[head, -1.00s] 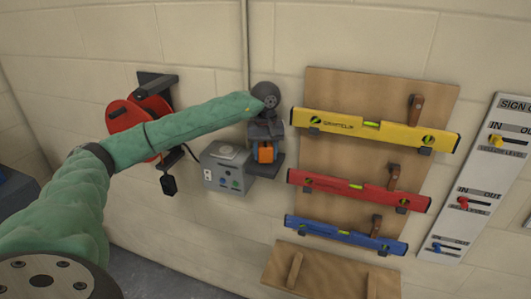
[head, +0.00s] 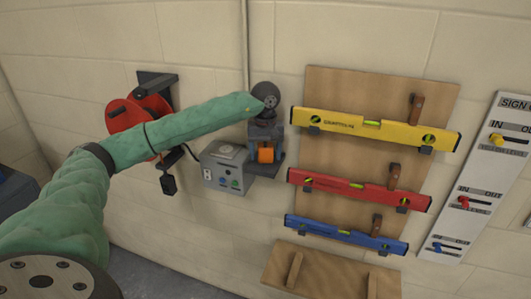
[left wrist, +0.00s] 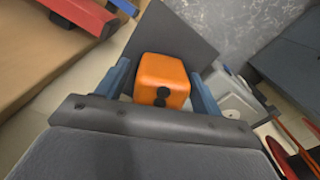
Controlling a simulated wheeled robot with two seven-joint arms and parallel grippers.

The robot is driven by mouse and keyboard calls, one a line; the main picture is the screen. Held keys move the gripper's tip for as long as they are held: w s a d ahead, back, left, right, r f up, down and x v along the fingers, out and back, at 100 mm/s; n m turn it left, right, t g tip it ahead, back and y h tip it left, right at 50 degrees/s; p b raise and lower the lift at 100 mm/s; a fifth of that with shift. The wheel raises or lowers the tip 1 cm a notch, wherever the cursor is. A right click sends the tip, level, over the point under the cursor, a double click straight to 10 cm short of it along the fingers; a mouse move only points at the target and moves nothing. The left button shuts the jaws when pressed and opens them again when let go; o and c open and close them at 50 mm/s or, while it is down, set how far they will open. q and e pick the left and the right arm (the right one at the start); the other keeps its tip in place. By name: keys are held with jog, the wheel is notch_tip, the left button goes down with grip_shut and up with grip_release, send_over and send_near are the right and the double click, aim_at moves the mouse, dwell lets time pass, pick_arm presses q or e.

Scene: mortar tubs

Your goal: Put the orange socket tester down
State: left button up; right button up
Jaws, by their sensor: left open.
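The orange socket tester (head: 265,155) is at a small dark grey wall shelf (head: 268,171), beside the grey socket box. In the left wrist view the tester (left wrist: 160,75) is an orange block with dark round spots, in front of the dark shelf plate (left wrist: 190,42). My left gripper (head: 266,150) is open, with one blue-grey finger on each side of the tester. The wrist view shows a gap beside the finger on the right; contact on the other side is hard to tell. The tester's underside is hidden. My right gripper is not in view.
The grey socket box (head: 228,166) is just left of the shelf, with a red cable reel (head: 124,115) further left. A wooden board with yellow (head: 372,128), red (head: 358,190) and blue (head: 345,235) levels hangs to the right. A sign-out board (head: 475,180) is far right.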

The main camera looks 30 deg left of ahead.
aim_at(266, 145)
pick_arm(q)
jog(key=shift+r, duration=0.25)
jog(key=shift+r+p, duration=0.45)
jog(key=shift+p, duration=0.1)
jog(key=shift+r, duration=0.25)
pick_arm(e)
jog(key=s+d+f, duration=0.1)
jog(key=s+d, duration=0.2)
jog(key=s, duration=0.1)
pick_arm(q)
jog(key=shift+r+b, duration=0.25)
jog(key=shift+b, duration=0.1)
notch_tip(266, 145, up, 2)
jog(key=shift+r+b, duration=0.1)
jog(key=shift+b, duration=0.6)
notch_tip(266, 145, up, 7)
jog(key=b, duration=0.3)
jog(key=shift+r, duration=0.85)
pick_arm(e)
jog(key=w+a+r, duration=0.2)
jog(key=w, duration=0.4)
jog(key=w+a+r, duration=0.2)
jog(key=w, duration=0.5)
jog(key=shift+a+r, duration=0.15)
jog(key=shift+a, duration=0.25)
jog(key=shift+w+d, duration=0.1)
